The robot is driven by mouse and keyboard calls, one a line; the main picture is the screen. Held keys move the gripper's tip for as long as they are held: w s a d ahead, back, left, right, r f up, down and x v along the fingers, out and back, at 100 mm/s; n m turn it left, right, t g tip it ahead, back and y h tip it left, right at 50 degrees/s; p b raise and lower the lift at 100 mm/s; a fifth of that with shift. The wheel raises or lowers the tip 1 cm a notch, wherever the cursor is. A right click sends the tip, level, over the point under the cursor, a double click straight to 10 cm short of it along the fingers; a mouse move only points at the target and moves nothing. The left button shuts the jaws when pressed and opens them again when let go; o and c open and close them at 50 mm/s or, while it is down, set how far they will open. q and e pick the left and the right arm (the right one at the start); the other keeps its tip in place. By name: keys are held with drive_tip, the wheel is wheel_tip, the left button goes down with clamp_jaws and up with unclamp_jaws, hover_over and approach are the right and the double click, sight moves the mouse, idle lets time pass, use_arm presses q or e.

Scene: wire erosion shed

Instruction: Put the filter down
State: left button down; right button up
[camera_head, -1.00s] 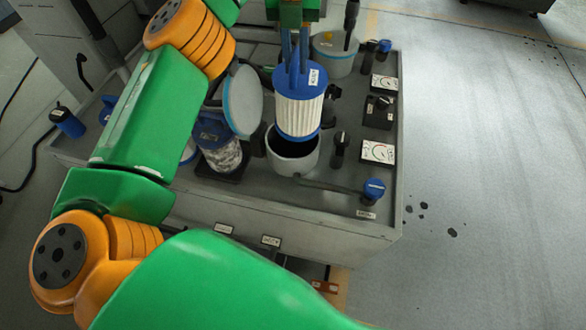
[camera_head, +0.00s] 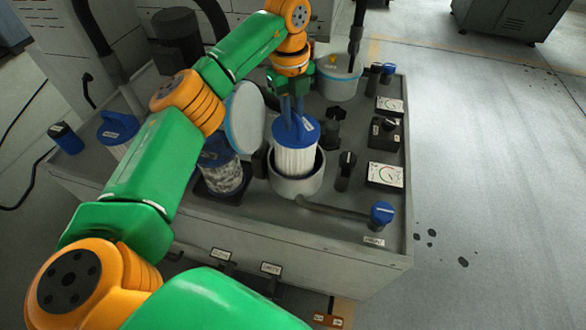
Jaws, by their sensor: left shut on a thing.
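The filter (camera_head: 295,156) is a white pleated cartridge with a blue top cap and a small label. It stands upright with its lower part inside an open grey round housing (camera_head: 297,187); whether it rests on the bottom is hidden. My left gripper (camera_head: 291,106) is above it, shut on the filter at the blue cap. My right gripper is not in view.
An open round lid (camera_head: 245,118) stands tilted at the housing's left. A dirty blue-capped filter (camera_head: 222,165) stands left of that. Gauges (camera_head: 386,175), a black knob box (camera_head: 384,132) and a blue-handled valve (camera_head: 381,212) line the right side of the bench (camera_head: 340,244).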

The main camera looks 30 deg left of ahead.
sight(291, 132)
use_arm(q)
wheel_tip(291, 132, down, 11)
drive_tip(key=shift+f, duration=0.2)
wheel_tip(291, 132, down, 5)
drive_tip(key=shift+r+b, duration=0.1)
drive_tip(key=shift+b, duration=0.3)
drive_tip(key=c, duration=0.8)
unclamp_jaws()
drive_tip(key=shift+s, duration=0.1)
drive_tip(key=r, duration=0.6)
drive_tip(key=r+p, duration=0.1)
drive_tip(key=r, duration=0.5)
drive_tip(key=shift+s+a, duration=0.1)
drive_tip(key=shift+s, duration=0.1)
